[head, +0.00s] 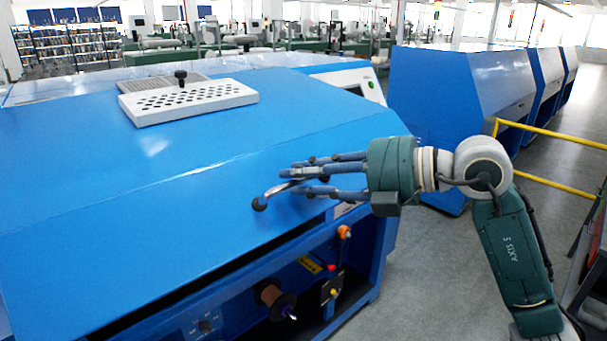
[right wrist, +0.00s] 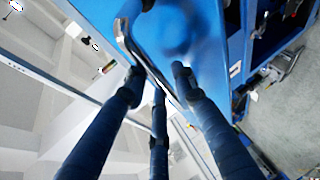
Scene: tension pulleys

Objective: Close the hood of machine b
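The blue hood (head: 190,190) of the near machine fills the left of the head view. A dark gap shows under its front edge, above the machine's front panel. A curved metal handle (head: 280,189) with a black knob end sits on the hood's front face. It also shows in the right wrist view (right wrist: 124,32). My right gripper (head: 305,178) is at the handle with its fingers stretched out and apart, the handle close to the fingertips. Whether the fingers touch it, I cannot tell. My left gripper is not in view.
A perforated white plate (head: 188,100) with a black knob lies on top of the machine. A spool (head: 272,296) and coloured buttons show on the front below the hood. More blue machines (head: 450,95) and a yellow rail (head: 555,133) stand to the right. Grey floor between is clear.

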